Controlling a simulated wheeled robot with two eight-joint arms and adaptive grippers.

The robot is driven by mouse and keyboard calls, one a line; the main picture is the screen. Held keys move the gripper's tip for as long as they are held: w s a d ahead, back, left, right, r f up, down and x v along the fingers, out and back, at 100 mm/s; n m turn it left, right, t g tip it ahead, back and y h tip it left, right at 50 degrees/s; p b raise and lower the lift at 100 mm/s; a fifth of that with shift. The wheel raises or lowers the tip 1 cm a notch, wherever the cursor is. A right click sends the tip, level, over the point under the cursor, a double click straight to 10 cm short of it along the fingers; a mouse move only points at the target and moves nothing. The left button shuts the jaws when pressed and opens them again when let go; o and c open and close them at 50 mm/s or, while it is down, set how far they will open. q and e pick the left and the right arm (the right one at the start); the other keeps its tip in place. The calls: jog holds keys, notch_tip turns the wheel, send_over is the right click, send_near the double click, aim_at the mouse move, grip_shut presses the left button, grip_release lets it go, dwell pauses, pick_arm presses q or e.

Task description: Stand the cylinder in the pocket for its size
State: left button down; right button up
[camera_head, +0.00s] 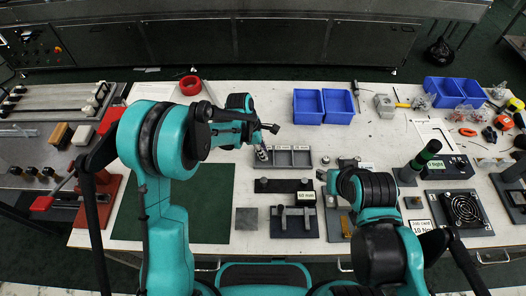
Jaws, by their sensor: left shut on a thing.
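My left gripper (258,137) reaches in from the left over the middle of the table. It is shut on a small metallic cylinder (261,153), which hangs slightly tilted below it. The cylinder is at the left end of a grey tray (290,165) with shallow pockets; I cannot tell whether it touches the tray. The gripper and cylinder partly hide that end. My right gripper (323,175) is lower right of the tray, and its fingers are too small and dark to read.
Below the tray are a black block (284,186), a "60 mm" label (306,198) and a dark fixture (294,222). A green mat (205,210) lies left. Blue bins (323,106) stand behind. Fixtures and tools crowd the right side.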

pick_arm(q)
jog(key=shift+f, duration=0.2)
jog(key=c, duration=1.4)
grip_release()
jog(key=shift+r, duration=0.1)
jog(key=shift+r, duration=0.25)
jog(key=s+a+r+m+t+p, duration=0.15)
jog(key=a+r, duration=0.25)
jog(key=r, duration=0.5)
jog(key=s+a+r+m+t+p, duration=0.1)
jog(key=s+a+r+m+p, duration=0.2)
jog(key=r, duration=0.6)
jog(key=s+a+r+m+t+y, duration=0.1)
jog(key=s+a+m+t, duration=0.1)
jog(key=s+a+m, duration=0.3)
jog(key=s+a+r+m+t+y, duration=0.2)
jog(key=s+a+m, duration=0.3)
jog(key=s+m, duration=0.3)
jog(key=shift+s+a+r+t, duration=0.25)
jog(key=shift+s+t, duration=0.1)
jog(key=shift+s, duration=0.4)
